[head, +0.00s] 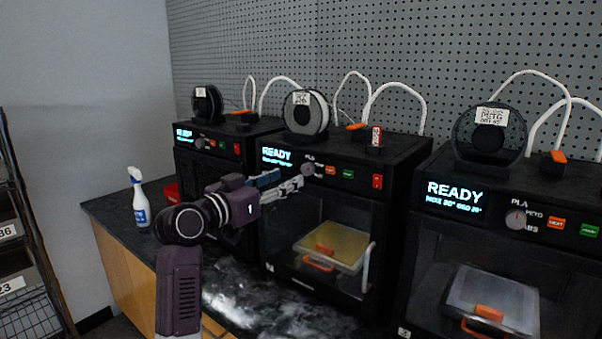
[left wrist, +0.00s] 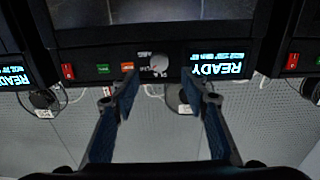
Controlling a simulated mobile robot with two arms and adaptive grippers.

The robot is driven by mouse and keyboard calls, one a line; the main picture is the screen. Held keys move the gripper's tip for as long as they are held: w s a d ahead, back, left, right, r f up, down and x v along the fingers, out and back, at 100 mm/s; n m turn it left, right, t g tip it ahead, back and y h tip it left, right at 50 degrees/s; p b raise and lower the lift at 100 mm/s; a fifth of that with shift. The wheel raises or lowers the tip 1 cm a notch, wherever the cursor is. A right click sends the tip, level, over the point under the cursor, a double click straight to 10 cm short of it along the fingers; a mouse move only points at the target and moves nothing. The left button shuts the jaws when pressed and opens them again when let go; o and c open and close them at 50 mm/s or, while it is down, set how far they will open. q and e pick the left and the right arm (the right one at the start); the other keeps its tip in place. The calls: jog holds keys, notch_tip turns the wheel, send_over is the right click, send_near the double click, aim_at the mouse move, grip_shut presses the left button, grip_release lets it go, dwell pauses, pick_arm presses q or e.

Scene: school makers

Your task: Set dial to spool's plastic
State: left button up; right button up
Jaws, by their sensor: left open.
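My left gripper (head: 293,184) is open and empty in front of the middle printer's panel. In the left wrist view, which is upside down, its two fingers (left wrist: 163,90) are spread with the grey dial (left wrist: 158,66) showing beyond the gap; they look apart from it. In the head view that dial (head: 307,169) sits beside the READY screen, just above the fingertips, with a PLA label over it. The middle printer's spool (head: 317,113) is pale with a white tag (head: 301,98) whose print is too small to read surely. My right gripper is not in view.
The right printer has a dial (head: 515,219) and a dark spool (head: 490,147) tagged PETG. A left printer (head: 218,162) stands behind my arm. A red switch (head: 377,181) is on the middle panel. A spray bottle (head: 140,205) stands at the counter's left.

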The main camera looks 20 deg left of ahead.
aim_at(305, 171)
pick_arm(q)
jog(key=shift+p+x, duration=0.7)
jog(key=shift+x, duration=2.9)
jog(key=shift+s+f, duration=0.1)
jog(key=shift+f, duration=0.05)
jog(key=shift+c, duration=0.5)
grip_shut()
